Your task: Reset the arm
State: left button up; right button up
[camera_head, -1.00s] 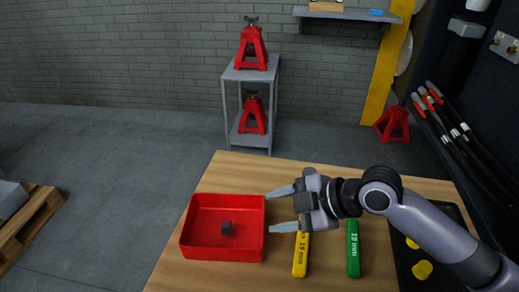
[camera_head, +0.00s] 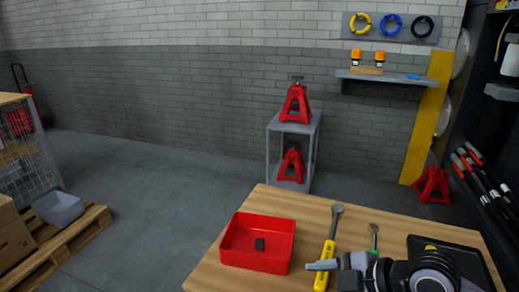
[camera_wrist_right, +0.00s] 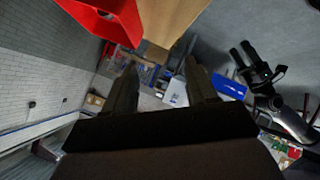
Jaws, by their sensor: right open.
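My right gripper (camera_head: 322,265) is low at the bottom right of the head view, over the near part of the wooden table (camera_head: 212,275). In the right wrist view its two fingers (camera_wrist_right: 160,90) stand apart with nothing between them. My left gripper is not in view.
A black tray (camera_head: 480,262) lies at the table's right side. A grey stand (camera_head: 273,152) with red jack stands (camera_head: 295,103) is behind the table. The floor between is clear.

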jog(key=s+d+f+m+g+h, duration=0.1)
jog(key=s+d+f+m+h, duration=0.4)
jog(key=s+m, duration=0.45)
jog(key=s+d+f+m+g+h, duration=0.1)
jog(key=s+d+f+m+h, duration=0.2)
jog(key=s+d+f+m, duration=0.55)
jog(key=w+a+f+t+y, duration=0.1)
jog(key=w+a+f+t, duration=0.3)
jog(key=f+t, duration=0.3)
jog(key=shift+w+a+n+p, duration=0.2)
jog(key=shift+n+p, duration=0.1)
jog(key=shift+n, duration=0.1)
